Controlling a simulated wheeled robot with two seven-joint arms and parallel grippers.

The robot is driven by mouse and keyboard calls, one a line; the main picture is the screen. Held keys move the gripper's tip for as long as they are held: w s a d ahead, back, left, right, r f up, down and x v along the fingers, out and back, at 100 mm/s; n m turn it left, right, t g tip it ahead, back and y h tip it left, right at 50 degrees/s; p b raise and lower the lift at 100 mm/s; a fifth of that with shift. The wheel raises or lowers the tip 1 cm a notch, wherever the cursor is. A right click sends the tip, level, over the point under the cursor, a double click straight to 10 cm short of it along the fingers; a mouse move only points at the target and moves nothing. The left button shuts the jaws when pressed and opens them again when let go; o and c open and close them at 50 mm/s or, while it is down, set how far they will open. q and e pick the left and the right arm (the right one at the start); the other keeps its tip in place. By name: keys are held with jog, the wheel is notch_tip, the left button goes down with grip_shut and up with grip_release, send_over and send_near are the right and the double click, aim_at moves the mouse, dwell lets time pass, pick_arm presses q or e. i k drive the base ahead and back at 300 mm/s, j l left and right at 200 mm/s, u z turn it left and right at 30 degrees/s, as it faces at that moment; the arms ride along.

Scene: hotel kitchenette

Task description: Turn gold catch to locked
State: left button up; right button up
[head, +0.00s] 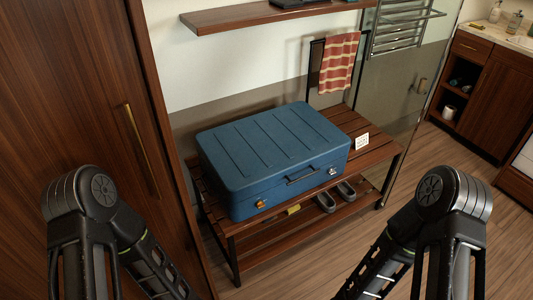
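A blue suitcase (268,160) lies flat and closed on a slatted wooden bench (365,150). A small gold catch (261,203) is on the left of its front face. A silver catch (332,171) is on the right of that face, and a dark handle (301,176) is between them. The gold catch is too small to tell its setting. My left arm is at the lower left and my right arm at the lower right, both apart from the suitcase. Neither gripper's fingertips show in the head view.
A small white card (362,142) stands on the bench right of the suitcase. Grey slippers (336,196) and a yellow item (293,210) are on the lower shelf. A wooden wardrobe (85,90) is close on the left. A glass panel (400,110) stands behind right. Floor at right is clear.

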aim_at(259, 204)
jog(key=i+l, duration=0.15)
jog(key=l, duration=0.4)
jog(key=i+l+u, duration=0.15)
jog(key=l, duration=0.35)
jog(key=i+l, duration=0.15)
jog(key=l, duration=0.4)
jog(key=i+l+u, duration=0.15)
jog(key=l, duration=0.9)
jog(key=i+u, duration=0.05)
